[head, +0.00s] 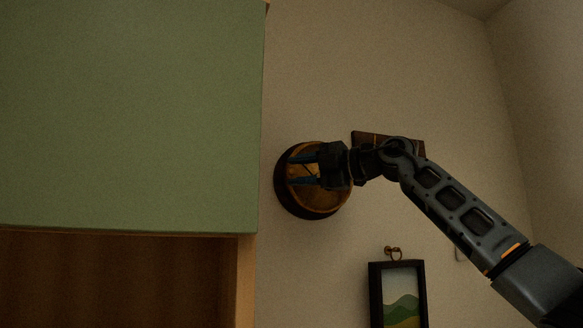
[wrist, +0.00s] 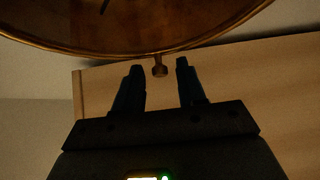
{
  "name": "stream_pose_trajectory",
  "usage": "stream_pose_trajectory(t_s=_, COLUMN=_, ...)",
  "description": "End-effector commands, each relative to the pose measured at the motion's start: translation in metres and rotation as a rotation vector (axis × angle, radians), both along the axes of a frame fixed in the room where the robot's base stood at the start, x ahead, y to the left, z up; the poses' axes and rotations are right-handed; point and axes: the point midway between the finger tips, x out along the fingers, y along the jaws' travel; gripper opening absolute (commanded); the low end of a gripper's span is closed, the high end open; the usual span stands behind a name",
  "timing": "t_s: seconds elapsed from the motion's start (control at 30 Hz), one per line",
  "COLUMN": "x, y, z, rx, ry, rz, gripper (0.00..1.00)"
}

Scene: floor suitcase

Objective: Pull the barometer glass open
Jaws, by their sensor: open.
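The barometer (head: 283,193) hangs on the wall, a round dial with a dark case and a brass rim, partly hidden by my gripper in the head view. In the wrist view its brass rim (wrist: 100,52) and brown face fill the top. A small brass knob (wrist: 160,71) sticks out from the rim. My gripper (head: 294,171) is in front of the barometer, fingers pointing left. In the wrist view my gripper (wrist: 158,66) is open, with the knob between its two fingertips. A gap shows on both sides of the knob; the fingers do not appear to touch it.
A large green cabinet (head: 130,110) with an open wooden compartment (head: 110,275) below stands at the left. A brown wooden piece (head: 365,138) is on the wall behind my gripper. A framed landscape picture (head: 402,300) hangs lower right from a hook. Bare wall lies above the barometer.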

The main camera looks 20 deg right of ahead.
Motion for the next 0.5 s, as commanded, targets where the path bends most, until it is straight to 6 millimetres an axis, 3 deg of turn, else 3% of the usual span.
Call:
stream_pose_trajectory(t_s=0.2, x=0.014, y=0.013, z=0.0, rx=0.0, ry=0.001, rz=0.0, gripper=0.4)
stream_pose_trajectory(t_s=0.5, x=0.015, y=0.015, z=-0.001, rx=0.0, ry=0.0, rz=0.0, gripper=0.4)
